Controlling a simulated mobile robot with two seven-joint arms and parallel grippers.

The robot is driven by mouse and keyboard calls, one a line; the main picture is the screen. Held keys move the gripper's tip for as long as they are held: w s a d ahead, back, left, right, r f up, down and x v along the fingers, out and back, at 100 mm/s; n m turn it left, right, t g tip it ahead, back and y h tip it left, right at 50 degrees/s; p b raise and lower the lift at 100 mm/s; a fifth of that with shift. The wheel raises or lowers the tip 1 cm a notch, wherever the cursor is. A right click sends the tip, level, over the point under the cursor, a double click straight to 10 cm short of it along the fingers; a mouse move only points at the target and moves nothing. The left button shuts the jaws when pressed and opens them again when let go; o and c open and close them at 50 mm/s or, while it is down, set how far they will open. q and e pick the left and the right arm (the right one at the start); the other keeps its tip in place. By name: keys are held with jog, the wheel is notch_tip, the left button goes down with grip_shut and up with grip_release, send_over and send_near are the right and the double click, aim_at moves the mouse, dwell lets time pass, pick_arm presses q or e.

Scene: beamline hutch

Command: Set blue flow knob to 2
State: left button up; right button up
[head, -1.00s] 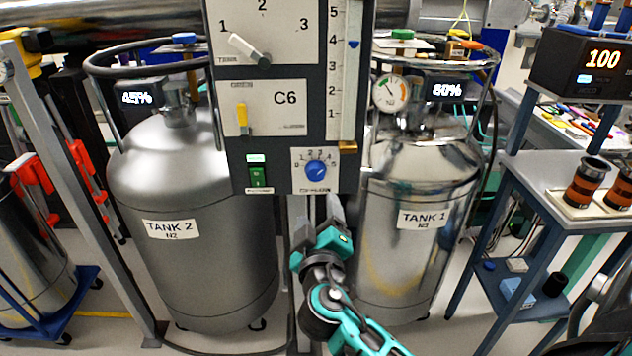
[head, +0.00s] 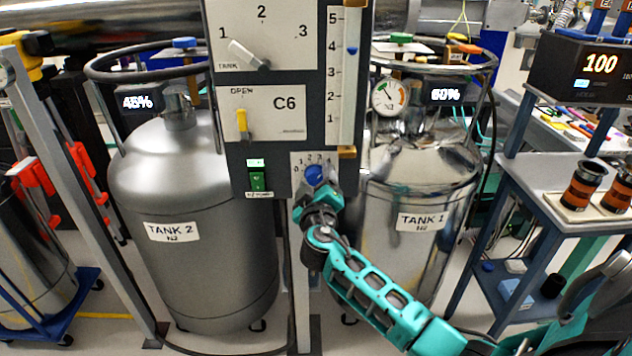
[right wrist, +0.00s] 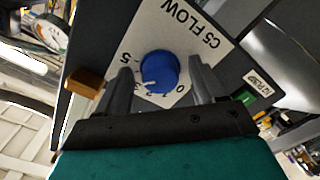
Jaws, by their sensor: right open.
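The blue flow knob (head: 315,174) sits low on the grey control panel, on a white C5 FLOW dial plate numbered 0 to 5. In the right wrist view the knob (right wrist: 159,69) lies between the two fingers of my open right gripper (right wrist: 160,72), with a finger on each side. I see a gap at each side; depth and contact are hard to judge. In the head view my right gripper (head: 313,190) covers the lower dial. My left gripper is not in view.
Close by on the panel are a green lit switch (head: 258,180), a yellow lever (head: 242,123), a white selector handle (head: 248,55) and a slider scale (head: 342,75) with a brass end block (head: 347,152). Tank 2 (head: 190,240) and Tank 1 (head: 420,230) stand behind.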

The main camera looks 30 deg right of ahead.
jog(key=shift+c, duration=0.5)
jog(key=c, duration=1)
jog(key=shift+o, duration=0.2)
jog(key=shift+n, duration=0.5)
jog(key=n+p, duration=0.1)
jog(key=n, duration=0.3)
jog(key=shift+r+n, duration=0.1)
jog(key=shift+n, duration=0.3)
jog(key=n+p, duration=0.2)
jog(key=n, duration=0.4)
